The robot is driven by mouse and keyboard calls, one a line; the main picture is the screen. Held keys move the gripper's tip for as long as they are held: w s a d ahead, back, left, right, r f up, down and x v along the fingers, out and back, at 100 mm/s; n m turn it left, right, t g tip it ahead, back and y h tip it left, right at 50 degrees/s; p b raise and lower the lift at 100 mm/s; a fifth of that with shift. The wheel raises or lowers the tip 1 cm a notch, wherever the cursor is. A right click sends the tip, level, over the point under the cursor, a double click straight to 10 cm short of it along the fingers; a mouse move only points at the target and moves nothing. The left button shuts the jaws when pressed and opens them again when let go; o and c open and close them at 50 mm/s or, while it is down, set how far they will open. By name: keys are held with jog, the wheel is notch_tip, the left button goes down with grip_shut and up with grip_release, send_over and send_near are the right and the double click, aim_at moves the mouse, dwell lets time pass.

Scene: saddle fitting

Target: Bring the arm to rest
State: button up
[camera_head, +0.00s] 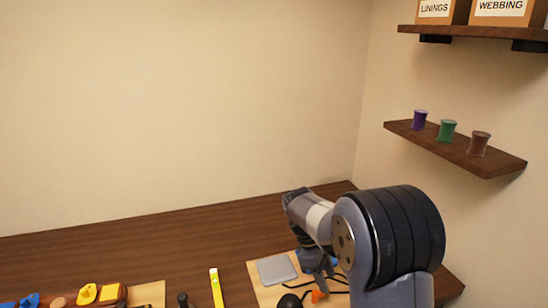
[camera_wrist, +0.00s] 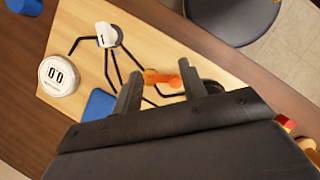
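My gripper (camera_wrist: 158,74) is in the wrist view with its two dark fingers apart. An orange piece (camera_wrist: 160,78) shows between and beyond the fingertips, partly behind the right finger; I see no clear grip on it. In the head view my arm reaches over the light wooden board at the right of the bench, and my gripper (camera_head: 322,268) is low above it. The orange piece (camera_head: 317,296) shows there beside a dark rounded thing (camera_head: 289,301). My own arm hides part of the board.
The wooden board (camera_wrist: 75,75) bears a white round gauge (camera_wrist: 59,75), a white piece (camera_wrist: 108,35) with thin black arms and a blue pad (camera_wrist: 99,104). A dark stool seat (camera_wrist: 235,15) stands beyond the bench. Shelves with spools (camera_head: 447,130) hang at right.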

jog(key=shift+v, duration=2.4)
